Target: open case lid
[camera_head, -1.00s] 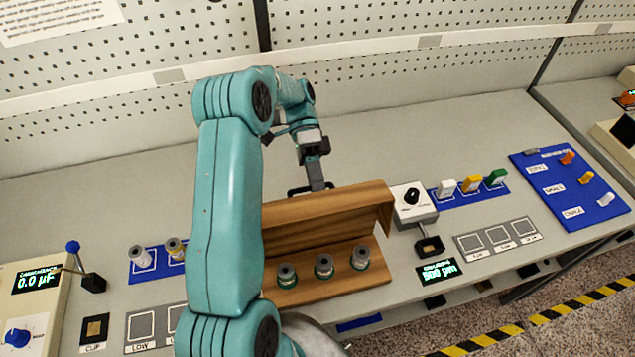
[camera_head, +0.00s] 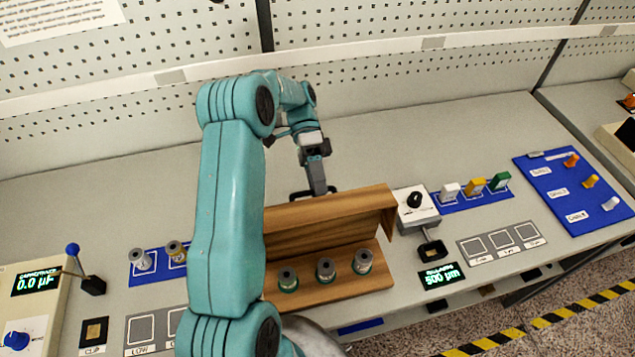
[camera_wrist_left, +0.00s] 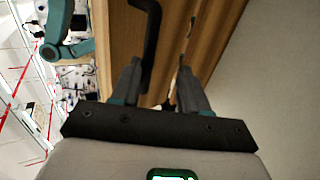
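The wooden case (camera_head: 385,277) stands at the front middle of the bench in the head view, with three grey spindles (camera_head: 326,269) upright in a row in it. Its lid (camera_head: 335,212) is raised at the back, so the inside shows. My left gripper (camera_head: 317,188) is behind the lid, beside a black handle (camera_head: 296,195). In the left wrist view, the two fingers of the left gripper (camera_wrist_left: 160,72) are spread apart, with the black handle (camera_wrist_left: 151,38) close to the left finger; I cannot tell if they touch. The lid's wood (camera_wrist_left: 120,30) fills the area beyond. My right gripper is not in view.
A grey box with a black knob (camera_head: 414,203) stands close right of the case. Blue racks with spindles (camera_head: 141,260) and coloured blocks (camera_head: 473,186) lie to either side. A meter (camera_head: 38,285) is at far left. The bench behind is clear.

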